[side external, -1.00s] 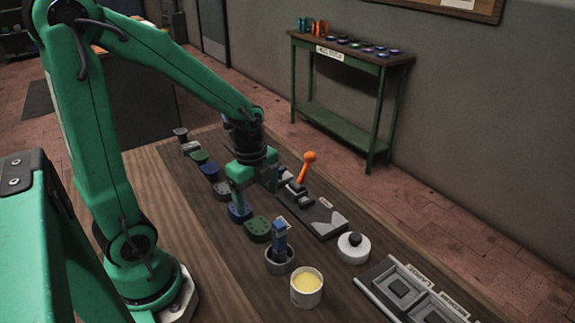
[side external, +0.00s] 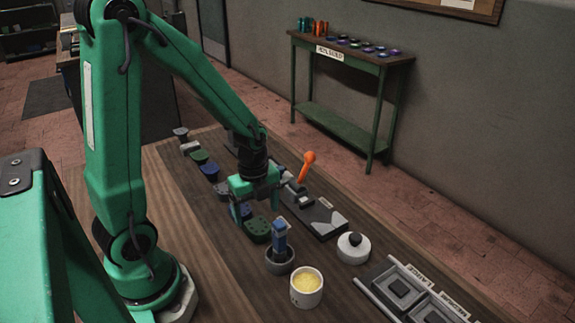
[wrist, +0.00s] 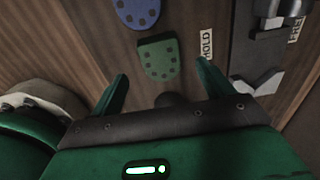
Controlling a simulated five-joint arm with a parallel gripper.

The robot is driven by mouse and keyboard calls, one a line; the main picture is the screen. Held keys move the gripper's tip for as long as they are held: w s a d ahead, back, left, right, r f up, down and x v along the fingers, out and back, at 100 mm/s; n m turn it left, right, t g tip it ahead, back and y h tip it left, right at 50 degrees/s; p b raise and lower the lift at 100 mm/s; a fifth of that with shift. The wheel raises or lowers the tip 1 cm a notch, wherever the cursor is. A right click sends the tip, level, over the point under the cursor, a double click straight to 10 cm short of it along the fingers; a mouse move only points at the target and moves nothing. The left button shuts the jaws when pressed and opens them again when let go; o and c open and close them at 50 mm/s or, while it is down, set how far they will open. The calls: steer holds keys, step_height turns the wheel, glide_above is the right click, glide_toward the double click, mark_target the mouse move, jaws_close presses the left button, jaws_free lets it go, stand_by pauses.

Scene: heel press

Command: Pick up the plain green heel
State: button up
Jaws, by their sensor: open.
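A green heel with dark dots (side external: 257,230) lies on the table in the row of heels, just below my gripper. In the wrist view it (wrist: 158,60) lies ahead of and between my fingertips, apart from them. A second green heel (side external: 199,157), with no dots that I can make out at this size, lies farther back in the row. My gripper (side external: 256,207) is open and empty above the table; both fingers also show in the wrist view (wrist: 163,75).
A dotted blue heel (wrist: 138,12) lies beside the dotted green one. Other heels include a blue one (side external: 209,172) and a grey one (side external: 222,190). A cup with a blue-handled tool (side external: 280,262), a yellow-filled pot (side external: 306,288) and an orange-lever press (side external: 317,220) stand close by.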

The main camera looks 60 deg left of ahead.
mark_target(258, 225)
steer(key=shift+f, duration=2.6)
steer(key=c, duration=1.3)
